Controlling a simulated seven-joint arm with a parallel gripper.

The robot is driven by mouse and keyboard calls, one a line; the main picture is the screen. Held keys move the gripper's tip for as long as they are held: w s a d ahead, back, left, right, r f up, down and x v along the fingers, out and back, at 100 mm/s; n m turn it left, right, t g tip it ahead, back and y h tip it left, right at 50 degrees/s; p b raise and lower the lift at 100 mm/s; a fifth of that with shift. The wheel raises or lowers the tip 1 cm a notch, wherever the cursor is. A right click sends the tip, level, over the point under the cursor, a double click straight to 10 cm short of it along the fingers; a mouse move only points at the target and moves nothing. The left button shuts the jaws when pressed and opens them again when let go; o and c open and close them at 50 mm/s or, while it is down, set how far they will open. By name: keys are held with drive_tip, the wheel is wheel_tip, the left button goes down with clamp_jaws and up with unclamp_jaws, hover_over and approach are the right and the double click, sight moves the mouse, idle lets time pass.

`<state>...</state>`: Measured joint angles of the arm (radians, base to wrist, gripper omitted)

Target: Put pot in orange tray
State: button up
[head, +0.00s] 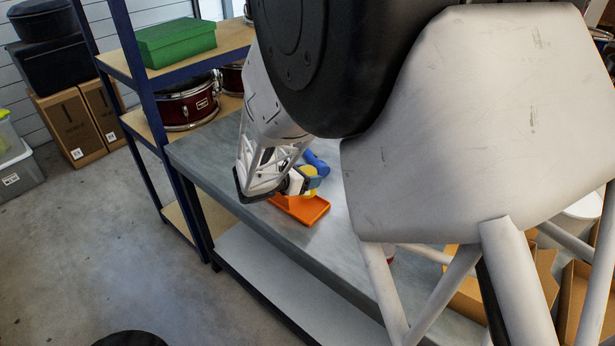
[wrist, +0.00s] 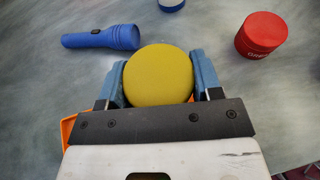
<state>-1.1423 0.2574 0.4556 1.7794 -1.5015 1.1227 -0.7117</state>
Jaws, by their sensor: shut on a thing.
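The pot is a round yellow thing (wrist: 158,76) between the two blue fingers of my gripper (wrist: 160,82) in the wrist view. My gripper is shut on it. In the head view the yellow pot (head: 309,180) shows at my gripper (head: 306,183), over or very near the orange tray (head: 312,211). The tray lies on the grey bench. In the wrist view only an orange edge of the tray (wrist: 68,128) shows at the left, mostly hidden by my gripper. I cannot tell whether the pot touches the tray.
A blue flashlight (wrist: 102,38) lies on the bench beyond the tray. A red can (wrist: 261,35) stands to the right in the wrist view, and a blue-and-white thing (wrist: 171,4) is at the top edge. A shelf rack with a green box (head: 175,42) stands by the bench.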

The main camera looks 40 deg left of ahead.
drive_tip(key=shift+f, duration=0.8)
drive_tip(key=o, duration=1)
drive_tip(key=shift+r, duration=0.1)
drive_tip(key=shift+s+r, duration=0.1)
drive_tip(key=shift+r, duration=0.45)
drive_tip(key=v, duration=1.1)
drive_tip(key=shift+s+a+r, duration=0.1)
drive_tip(key=shift+s+r, duration=0.1)
drive_tip(key=shift+s, duration=0.15)
drive_tip(key=shift+w, duration=0.1)
